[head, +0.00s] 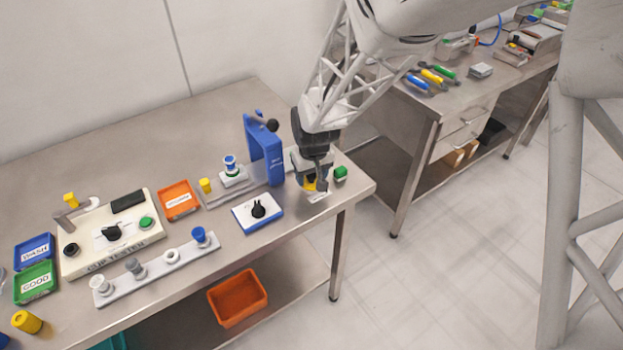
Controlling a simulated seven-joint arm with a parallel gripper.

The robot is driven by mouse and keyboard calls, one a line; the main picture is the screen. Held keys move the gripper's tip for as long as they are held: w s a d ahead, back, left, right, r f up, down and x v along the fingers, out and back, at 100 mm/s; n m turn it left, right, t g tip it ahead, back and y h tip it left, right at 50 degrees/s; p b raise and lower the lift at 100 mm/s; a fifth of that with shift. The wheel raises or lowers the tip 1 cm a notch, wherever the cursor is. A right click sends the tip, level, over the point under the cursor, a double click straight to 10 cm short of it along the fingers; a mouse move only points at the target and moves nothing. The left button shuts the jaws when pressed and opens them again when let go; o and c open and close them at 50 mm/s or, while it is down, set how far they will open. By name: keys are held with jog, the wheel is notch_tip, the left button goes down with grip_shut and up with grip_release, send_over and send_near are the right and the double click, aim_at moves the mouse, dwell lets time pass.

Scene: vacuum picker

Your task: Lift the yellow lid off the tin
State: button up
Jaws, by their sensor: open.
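My gripper (316,186) is at the right end of the near steel bench, low over the bench top, with its jaws open. A small yellow piece (310,185) shows at its fingertips, partly hidden by the gripper. I cannot tell whether this is the lid, or whether the jaws touch it. No tin can be made out under it. A yellow cylinder (26,321) lies or stands tilted at the bench's front left corner, far from my gripper.
Orange (178,199), blue (35,251) and green (35,283) trays lie further left. The bench's right edge is near.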

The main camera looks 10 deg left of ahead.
aim_at(312, 175)
jog(key=c, duration=1)
jog(key=shift+r, duration=0.15)
jog(key=shift+r, duration=1.55)
jog(key=shift+s+d+r, duration=0.15)
jog(key=shift+s+d, duration=0.05)
jog(key=shift+s, duration=0.1)
jog(key=s+d+r, duration=0.1)
jog(key=s+d, duration=0.6)
jog(key=s, duration=0.6)
jog(key=shift+s+r, duration=0.2)
jog(key=shift+s, duration=0.05)
jog(key=shift+d, duration=0.1)
